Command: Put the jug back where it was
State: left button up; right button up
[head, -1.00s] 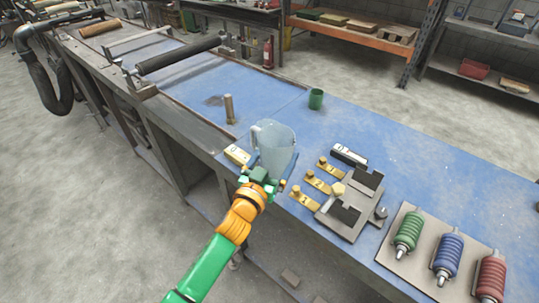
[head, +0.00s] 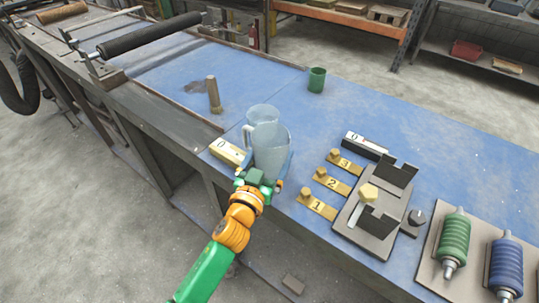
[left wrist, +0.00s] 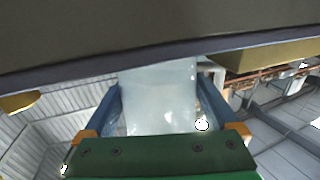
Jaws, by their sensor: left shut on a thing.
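The jug (head: 270,152) is a clear, pale vessel near the front edge of the blue bench. My left gripper (head: 268,171) is shut on it from the front, with a blue finger on either side. In the left wrist view the jug (left wrist: 160,95) stands between the two fingers of the gripper (left wrist: 160,108). A second translucent rim (head: 262,113) shows just behind the jug, with a handle on its left; I cannot tell whether the jug's base touches the bench. My right gripper is out of view.
A yellow block (head: 227,152) lies close to the left of the jug. Numbered brass tags (head: 331,183) and a dark fixture (head: 378,212) stand to the right.

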pick_arm(q)
jog(key=shift+s+d+f, duration=0.15)
jog(key=shift+s+d, duration=0.05)
jog(key=shift+s, duration=0.1)
jog(key=shift+f+b, duration=0.15)
jog(key=shift+b, duration=0.25)
jog(key=o, duration=1.4)
jog(key=shift+w+a+f, duration=0.1)
jog(key=shift+w, duration=0.1)
jog(key=shift+c, duration=0.2)
jog(key=shift+r+p, duration=0.6)
jog(key=shift+r, duration=0.05)
jog(key=b+v, duration=0.1)
jog(key=v, duration=1.1)
